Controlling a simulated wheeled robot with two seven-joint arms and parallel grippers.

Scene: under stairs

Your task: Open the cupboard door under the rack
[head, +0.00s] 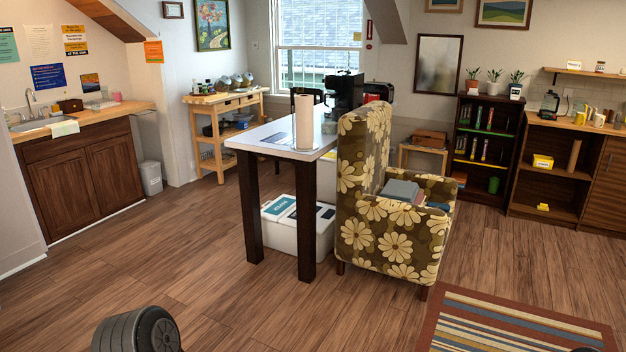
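A wall shelf (590,73) hangs at the far right, with small items on it. Under it stands a wooden counter unit with a closed brown cupboard door (603,172) at the right edge of the picture, partly cut off. To the left, a sink cabinet under a wooden counter has two closed dark-brown doors (60,188) (110,172). I cannot tell from the picture which of these is under the rack that is meant. Neither of my grippers is in view.
A white-topped table (280,138) and a flowered armchair (385,235) stand in the middle. A white box (293,232) sits under the table. A striped rug (510,325) lies at front right. A grey bin (150,178) stands beside the sink cabinet.

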